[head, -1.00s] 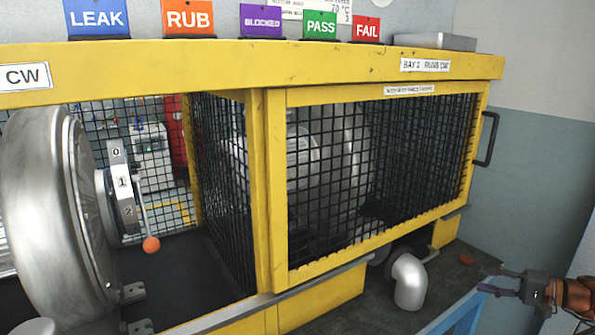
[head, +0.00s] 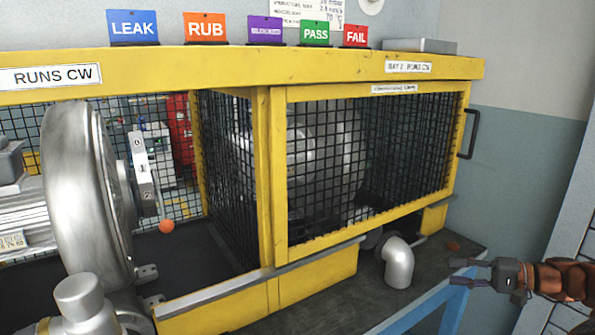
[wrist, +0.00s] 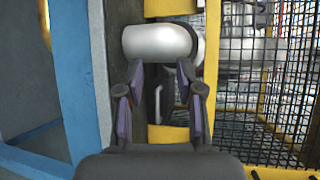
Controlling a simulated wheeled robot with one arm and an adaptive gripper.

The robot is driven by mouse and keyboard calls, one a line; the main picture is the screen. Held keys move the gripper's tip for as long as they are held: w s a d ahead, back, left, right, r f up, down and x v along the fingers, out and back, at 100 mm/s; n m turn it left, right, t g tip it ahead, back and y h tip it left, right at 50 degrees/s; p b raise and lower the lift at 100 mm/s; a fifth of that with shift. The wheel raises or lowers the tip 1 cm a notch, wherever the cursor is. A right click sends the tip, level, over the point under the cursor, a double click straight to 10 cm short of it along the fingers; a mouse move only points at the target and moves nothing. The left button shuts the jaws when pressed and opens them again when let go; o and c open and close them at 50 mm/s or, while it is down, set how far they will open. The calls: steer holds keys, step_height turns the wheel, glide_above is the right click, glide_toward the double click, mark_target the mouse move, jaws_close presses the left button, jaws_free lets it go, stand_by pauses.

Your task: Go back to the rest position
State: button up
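In the wrist view the two fingers (wrist: 160,112) are spread apart, with purple pads facing each other. I see nothing held between them. Beyond the fingertips is a pale elbow pipe (wrist: 158,42). The same elbow pipe (head: 398,264) shows on the bench in the head view, left of my gripper and apart from it.
A yellow mesh guard (head: 370,160) with a black handle (head: 469,134) stands behind the pipe. A blue bench frame (head: 425,306) runs below my gripper. Coloured signs line the guard's top. A switch lever with an orange knob (head: 167,226) is at left.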

steer(key=s+a+r+n+g, duration=0.2)
steer(key=a+r+g, duration=0.1)
steer(key=a, duration=0.6)
steer(key=s+a+r+n+g, duration=0.2)
steer(key=s+a+r+g, duration=0.1)
steer(key=a, duration=0.7)
steer(key=s+a+f+n+g+h, duration=0.1)
steer(key=s+a+n+g+h, duration=0.2)
steer(key=s+a, duration=0.75)
steer(key=s+f+g+h, duration=0.1)
steer(key=s+f+h, duration=0.15)
steer(key=s, duration=0.35)
steer(key=s+f+g+h, duration=0.1)
steer(key=s+f+h, duration=0.1)
steer(key=s+h, duration=0.3)
steer(key=s+d+f+h, duration=0.2)
steer(key=s+d+f, duration=0.15)
steer(key=s, duration=0.35)
steer(key=s+d+f+h, duration=0.2)
steer(key=s+d, duration=0.2)
steer(key=s, duration=0.2)
step_height(320, 180, up, 17)
steer(key=w+t+p, duration=0.1)
steer(key=t+p, duration=0.1)
steer(key=p, duration=1.3)
steer(key=shift+p, duration=0.35)
steer(key=shift+w+a+y, duration=0.1)
steer(key=shift+y, duration=0.15)
